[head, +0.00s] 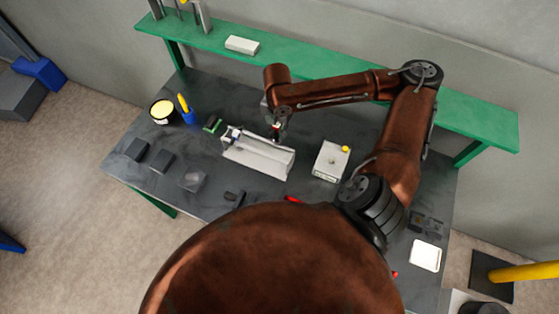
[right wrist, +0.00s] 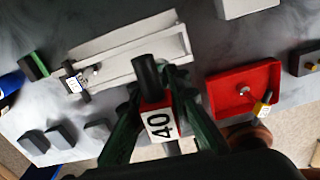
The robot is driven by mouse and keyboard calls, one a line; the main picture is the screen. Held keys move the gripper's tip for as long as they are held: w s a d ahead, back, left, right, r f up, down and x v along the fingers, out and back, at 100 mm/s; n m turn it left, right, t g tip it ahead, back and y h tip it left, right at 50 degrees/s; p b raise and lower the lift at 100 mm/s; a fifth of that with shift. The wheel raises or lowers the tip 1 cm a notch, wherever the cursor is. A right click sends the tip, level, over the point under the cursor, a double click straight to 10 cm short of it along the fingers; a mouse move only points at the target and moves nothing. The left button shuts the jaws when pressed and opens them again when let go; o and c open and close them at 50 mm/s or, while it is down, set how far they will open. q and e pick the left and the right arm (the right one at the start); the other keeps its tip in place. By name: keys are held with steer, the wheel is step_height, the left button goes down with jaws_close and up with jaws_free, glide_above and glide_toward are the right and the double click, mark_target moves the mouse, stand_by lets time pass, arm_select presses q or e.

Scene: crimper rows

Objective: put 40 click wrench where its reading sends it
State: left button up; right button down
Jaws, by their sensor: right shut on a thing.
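The click wrench (right wrist: 160,122) shows in the right wrist view with a white label reading 40, a dark rounded end and a red part. My right gripper (right wrist: 158,100) is shut on it. In the head view my right gripper (head: 277,128) is at the far side of the pale grey channel fixture (head: 258,155), where the wrench is mostly hidden. The fixture also shows in the right wrist view (right wrist: 130,50), behind the wrench. A small device (right wrist: 75,83) is at its left end; its reading is not legible. I cannot tell whether the wrench touches the fixture. My left gripper is not in view.
A red tray (right wrist: 245,88) holds small items right of the wrench. Several dark blocks (head: 161,161) stand at the left of the dark table. A pale box with a yellow knob (head: 332,160) is right of the fixture. A green shelf (head: 300,62) runs behind.

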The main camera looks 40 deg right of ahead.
steer(key=shift+d, duration=0.2)
steer(key=shift+n, duration=0.3)
step_height(320, 180, down, 18)
steer(key=shift+r+p, duration=0.1)
steer(key=shift+p, duration=0.2)
steer(key=c, duration=1.8)
jaws_free()
step_height(320, 180, up, 12)
steer(key=shift+r, duration=0.1)
